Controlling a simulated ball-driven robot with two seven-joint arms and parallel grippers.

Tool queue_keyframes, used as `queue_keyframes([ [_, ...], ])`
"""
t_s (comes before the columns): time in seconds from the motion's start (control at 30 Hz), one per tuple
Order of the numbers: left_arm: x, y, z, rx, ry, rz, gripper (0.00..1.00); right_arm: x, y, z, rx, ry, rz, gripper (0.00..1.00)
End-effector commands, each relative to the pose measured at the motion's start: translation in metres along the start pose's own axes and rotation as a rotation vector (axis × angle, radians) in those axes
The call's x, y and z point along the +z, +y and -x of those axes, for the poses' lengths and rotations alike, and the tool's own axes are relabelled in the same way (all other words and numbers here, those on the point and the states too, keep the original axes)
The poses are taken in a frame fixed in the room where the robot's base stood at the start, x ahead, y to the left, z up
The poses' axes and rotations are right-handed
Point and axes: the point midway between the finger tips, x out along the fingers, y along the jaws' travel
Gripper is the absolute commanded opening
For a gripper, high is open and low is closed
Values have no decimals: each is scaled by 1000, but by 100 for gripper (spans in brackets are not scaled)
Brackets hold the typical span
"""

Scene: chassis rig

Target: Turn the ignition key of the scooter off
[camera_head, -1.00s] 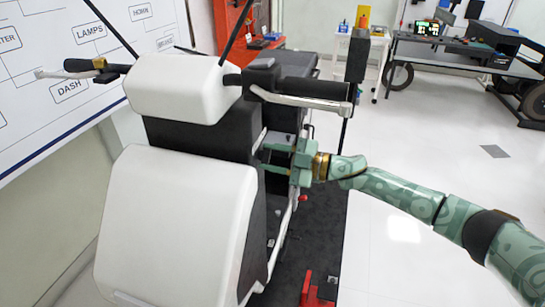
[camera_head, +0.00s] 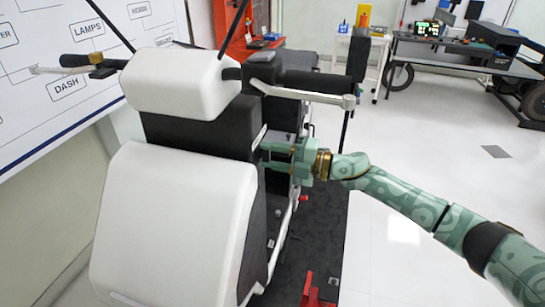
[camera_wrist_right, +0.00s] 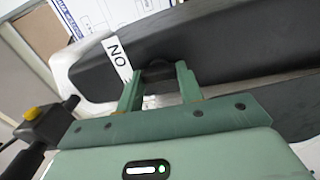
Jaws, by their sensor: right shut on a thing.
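The scooter's white front shield (camera_head: 170,225) and white headlamp cowl (camera_head: 180,82) fill the left of the head view. My right gripper (camera_head: 266,156) reaches in from the right at the dark panel behind the shield, below the right handlebar grip (camera_head: 318,83). In the wrist view, its two green fingers (camera_wrist_right: 158,88) are shut on a small dark piece (camera_wrist_right: 157,70) at the black panel (camera_wrist_right: 215,45), which appears to be the ignition key. A white label (camera_wrist_right: 117,57) reading ON, seen turned, lies left of the fingers. The key is hidden in the head view.
The brake lever (camera_head: 300,94) runs just above my right gripper. A red stand part (camera_head: 318,290) is on the dark mat below. A white wall board (camera_head: 60,60) is at left. Open floor (camera_head: 420,160) lies to the right.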

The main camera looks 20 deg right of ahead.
Motion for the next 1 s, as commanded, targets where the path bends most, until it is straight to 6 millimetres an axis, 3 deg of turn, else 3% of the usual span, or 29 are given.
queue_keyframes([
  [0.63,1,0,-2,1,-1,0,59,-1,-3,0,-4,1,56,14],
  [0.67,1,0,-2,1,-1,0,59,-1,-3,0,-4,1,56,39],
  [0.73,1,0,-2,1,-1,0,59,-1,-3,0,-4,1,55,58],
  [1.0,0,0,-2,1,-1,0,59,0,-1,0,-2,0,55,58],
])
